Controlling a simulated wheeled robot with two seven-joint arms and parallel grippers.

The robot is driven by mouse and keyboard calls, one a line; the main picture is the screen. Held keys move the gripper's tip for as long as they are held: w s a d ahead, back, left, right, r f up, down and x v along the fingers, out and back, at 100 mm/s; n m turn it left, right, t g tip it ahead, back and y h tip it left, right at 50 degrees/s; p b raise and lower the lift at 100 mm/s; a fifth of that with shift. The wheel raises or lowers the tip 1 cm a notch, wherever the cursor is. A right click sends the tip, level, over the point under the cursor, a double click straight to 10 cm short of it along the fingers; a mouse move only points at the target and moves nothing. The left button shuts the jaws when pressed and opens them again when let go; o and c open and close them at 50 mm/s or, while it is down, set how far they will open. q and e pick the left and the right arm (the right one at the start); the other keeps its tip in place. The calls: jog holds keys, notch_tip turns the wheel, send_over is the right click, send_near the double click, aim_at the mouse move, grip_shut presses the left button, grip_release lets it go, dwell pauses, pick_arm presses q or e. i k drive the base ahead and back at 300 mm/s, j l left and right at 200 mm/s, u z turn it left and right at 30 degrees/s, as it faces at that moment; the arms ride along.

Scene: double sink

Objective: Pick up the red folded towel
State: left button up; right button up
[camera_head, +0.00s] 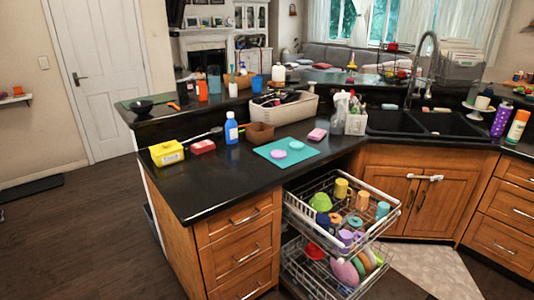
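A small red folded item (203,147), which looks like the red folded towel, lies flat on the black counter near its left end. It sits just right of a yellow box (167,153) and left of a blue bottle (231,129). A dark long-handled utensil lies just behind it. Its top is uncovered. Neither of my grippers shows in the head view.
A teal mat (286,152) with two round pieces, a brown box (260,133) and a pink folded item (317,134) lie further right. Below the counter, a loaded dish rack (343,229) is pulled out. The counter's front left corner is clear.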

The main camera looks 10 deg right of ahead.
aim_at(207, 145)
jog(key=z, duration=0.5)
jog(key=i+j+z, duration=0.25)
jog(key=j+z, duration=0.25)
jog(key=i+j+z, duration=0.1)
jog(key=j+z, duration=0.4)
jog(key=j, duration=0.15)
jog(key=j+z, duration=0.5)
jog(key=j, duration=0.15)
